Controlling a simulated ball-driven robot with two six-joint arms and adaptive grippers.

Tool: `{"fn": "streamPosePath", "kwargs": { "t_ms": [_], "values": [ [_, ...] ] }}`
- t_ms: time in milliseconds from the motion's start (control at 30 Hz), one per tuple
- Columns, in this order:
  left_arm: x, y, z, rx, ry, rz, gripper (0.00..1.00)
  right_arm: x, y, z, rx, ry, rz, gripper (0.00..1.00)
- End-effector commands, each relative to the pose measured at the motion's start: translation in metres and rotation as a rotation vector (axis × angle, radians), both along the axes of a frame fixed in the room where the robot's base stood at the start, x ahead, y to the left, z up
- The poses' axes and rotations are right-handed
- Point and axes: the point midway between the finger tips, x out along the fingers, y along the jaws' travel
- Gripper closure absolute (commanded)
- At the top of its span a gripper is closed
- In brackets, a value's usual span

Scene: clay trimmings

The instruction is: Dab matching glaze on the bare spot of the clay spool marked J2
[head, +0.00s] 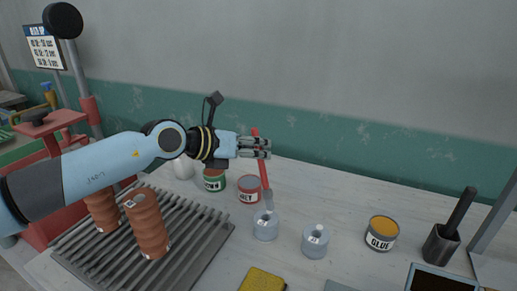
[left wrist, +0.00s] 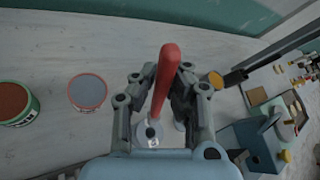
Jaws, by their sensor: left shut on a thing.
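My left gripper (head: 262,147) is shut on a red-handled brush (head: 264,175), held almost upright. The brush's grey lower end is at the opening of a grey holder (head: 266,230); I cannot tell whether it is inside or just above. The red handle (left wrist: 165,70) also shows between the fingers in the left wrist view. Two ribbed brown clay spools (head: 150,232) and (head: 101,212) stand on the slatted rack; their marks are too small to read. A green glaze can (head: 214,184) and a red one (head: 249,193) stand behind the holder. My right gripper is not in view.
A second grey holder (head: 315,244) stands right of the first. A GLUE tin (head: 382,231), a dark block with a black handle (head: 441,245) and a yellow sponge-like block (head: 263,281) are on the bench. The slatted rack (head: 205,240) fills the left front. The bench's back right is clear.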

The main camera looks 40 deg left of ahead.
Motion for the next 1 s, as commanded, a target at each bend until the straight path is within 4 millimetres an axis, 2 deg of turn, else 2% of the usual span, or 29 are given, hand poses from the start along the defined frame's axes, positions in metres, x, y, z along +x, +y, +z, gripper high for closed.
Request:
{"fn": "streamPosePath", "kwargs": {
  "t_ms": [1000],
  "values": [
    [0.0001,0.0000,-0.0048,-0.001,0.000,0.000,1.00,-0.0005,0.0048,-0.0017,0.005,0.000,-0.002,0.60]
  ]
}}
